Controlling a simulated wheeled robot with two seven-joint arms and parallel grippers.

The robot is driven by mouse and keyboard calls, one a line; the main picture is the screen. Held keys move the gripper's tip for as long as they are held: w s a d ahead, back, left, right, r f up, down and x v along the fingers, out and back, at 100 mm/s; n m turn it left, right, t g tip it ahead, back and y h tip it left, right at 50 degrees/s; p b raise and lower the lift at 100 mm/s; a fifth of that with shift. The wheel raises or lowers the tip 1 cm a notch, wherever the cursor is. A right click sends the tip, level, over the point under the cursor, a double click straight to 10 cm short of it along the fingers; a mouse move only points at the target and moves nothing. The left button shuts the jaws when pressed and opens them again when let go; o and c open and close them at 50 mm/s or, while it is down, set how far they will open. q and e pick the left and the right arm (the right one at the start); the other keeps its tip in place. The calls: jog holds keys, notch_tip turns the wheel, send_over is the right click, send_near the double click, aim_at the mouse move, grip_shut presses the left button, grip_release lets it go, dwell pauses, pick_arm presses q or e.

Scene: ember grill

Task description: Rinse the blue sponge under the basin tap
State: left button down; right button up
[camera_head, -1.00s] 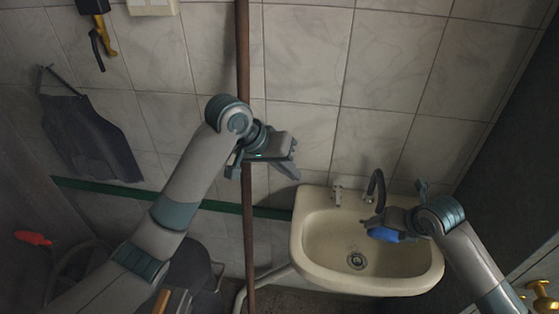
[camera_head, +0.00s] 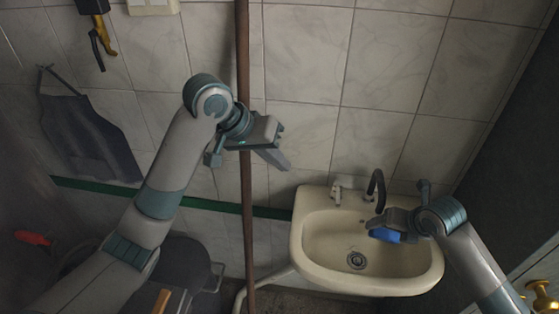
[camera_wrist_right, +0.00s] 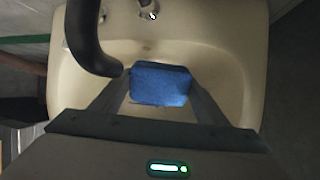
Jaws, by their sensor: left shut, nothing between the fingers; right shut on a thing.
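The blue sponge (camera_head: 384,235) is held over the cream basin (camera_head: 318,279) in the head view. It also shows in the right wrist view (camera_wrist_right: 160,84) between two fingers. My right gripper (camera_head: 382,226) is shut on it, near the dark curved tap (camera_head: 377,186). In the right wrist view the tap spout (camera_wrist_right: 88,40) ends just left of the sponge. I see no clear stream of water. My left gripper (camera_head: 284,160) is shut and empty, up in front of the tiled wall, left of the basin.
A brown vertical pole (camera_head: 246,210) stands behind my left gripper. A dark apron (camera_head: 88,137) hangs at left. A green strip (camera_head: 200,203) runs along the wall. A brass fitting (camera_head: 541,297) is at lower right. The basin's drain (camera_head: 356,260) is uncovered.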

jog(key=s+d+b, duration=0.1)
jog(key=s+d, duration=0.4)
jog(key=shift+d, duration=0.4)
dwell(0.4)
jog(key=shift+r, duration=0.1)
dwell(1.4)
jog(key=s+d+r+p, duration=0.1)
jog(key=s+d+r, duration=0.2)
jog(key=r, duration=0.1)
jog(key=shift+d, duration=0.4)
jog(key=shift+f, duration=0.1)
dwell(0.5)
jog(key=shift+s, duration=0.15)
dwell(0.9)
